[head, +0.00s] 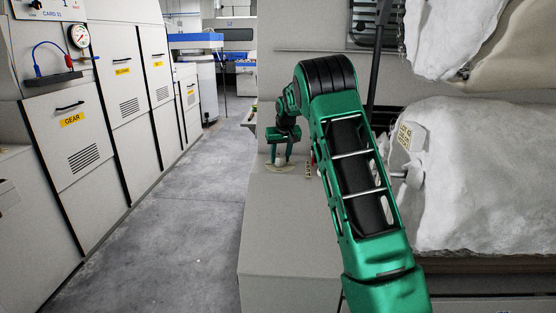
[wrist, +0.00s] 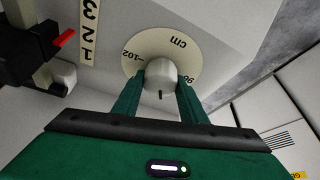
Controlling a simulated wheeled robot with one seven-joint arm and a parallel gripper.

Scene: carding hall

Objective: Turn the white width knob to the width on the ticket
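The white width knob (wrist: 162,74) sits on a round cream dial plate (wrist: 190,50), with a dark mark on the knob pointing down in the wrist view. The dial reads "cm", "-102" at left and a partly hidden "96" at right. My gripper (wrist: 160,88) has one green finger on each side of the knob, very close; I cannot tell whether they touch it. In the head view the knob (head: 280,161) shows small between the fingers of my gripper (head: 280,157). A cream ticket (head: 404,137) hangs by the white fleece; its print is too small to read surely.
A 1-2-3 scale (wrist: 88,30) with a red pointer (wrist: 64,38) is beside the dial. White fleece (head: 480,180) fills the right side. Cabinets (head: 72,150) with a gauge (head: 80,36) line the left. The aisle floor (head: 190,190) is clear.

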